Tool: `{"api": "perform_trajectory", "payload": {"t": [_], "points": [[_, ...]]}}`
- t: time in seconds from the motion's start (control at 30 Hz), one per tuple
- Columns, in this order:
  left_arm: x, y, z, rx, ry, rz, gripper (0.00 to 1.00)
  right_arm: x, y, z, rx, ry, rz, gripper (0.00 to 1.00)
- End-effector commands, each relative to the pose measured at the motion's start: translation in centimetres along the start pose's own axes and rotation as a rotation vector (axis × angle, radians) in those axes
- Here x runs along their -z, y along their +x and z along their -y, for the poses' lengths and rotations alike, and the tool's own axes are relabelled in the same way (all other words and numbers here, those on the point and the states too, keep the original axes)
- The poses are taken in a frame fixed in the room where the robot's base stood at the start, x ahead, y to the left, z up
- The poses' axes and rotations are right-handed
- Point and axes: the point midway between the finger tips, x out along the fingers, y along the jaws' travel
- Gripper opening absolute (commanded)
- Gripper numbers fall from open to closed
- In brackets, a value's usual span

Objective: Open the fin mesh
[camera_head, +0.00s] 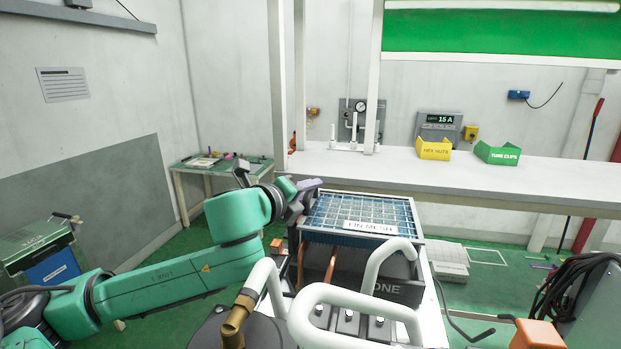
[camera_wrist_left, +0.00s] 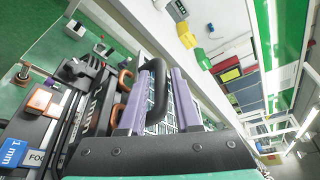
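The fin mesh (camera_head: 368,210) is a blue panel under a pale grid, labelled "FIN MESH". It lies flat on top of a dark unit, looking closed. My left gripper (camera_head: 304,190) is at its left edge, with the arm coming in from the left. In the left wrist view the two purple fingers (camera_wrist_left: 160,108) stand apart. A black looped handle (camera_wrist_left: 158,80) rises between them, with grid showing around it. I cannot tell if either finger touches the handle. The fingertips are small and partly hidden in the head view. My right gripper is not in view.
White bent tubes (camera_head: 355,313) stand in front of the unit. A long white bench (camera_head: 420,170) runs behind it, holding a yellow "HEX NUTS" bin (camera_head: 433,149) and a green "TUBE CLIPS" bin (camera_head: 497,153). A small green table (camera_head: 220,166) stands at back left.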

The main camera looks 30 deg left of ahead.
Motion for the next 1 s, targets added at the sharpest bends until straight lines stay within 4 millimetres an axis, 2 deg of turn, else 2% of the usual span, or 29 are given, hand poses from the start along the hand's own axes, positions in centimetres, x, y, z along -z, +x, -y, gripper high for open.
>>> {"api": "perform_trajectory", "payload": {"t": [0.1, 0.33, 0.4, 0.43, 1.0], "points": [[0.12, 0.63, 0.09, 0.0, 0.002, -0.002, 0.32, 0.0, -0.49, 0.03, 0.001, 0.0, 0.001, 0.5], [0.2, 0.72, -0.04, -0.001, 0.004, -0.002, 0.32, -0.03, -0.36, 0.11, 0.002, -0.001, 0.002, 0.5], [0.2, 0.72, -0.04, -0.001, 0.003, -0.002, 0.05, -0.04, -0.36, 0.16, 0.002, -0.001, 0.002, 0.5], [0.2, 0.71, -0.03, 0.0, 0.003, -0.002, 0.0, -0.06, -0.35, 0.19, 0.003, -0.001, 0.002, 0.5], [0.19, 0.7, -0.04, -0.001, 0.002, -0.003, 0.0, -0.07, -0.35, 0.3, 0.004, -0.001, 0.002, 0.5]]}}
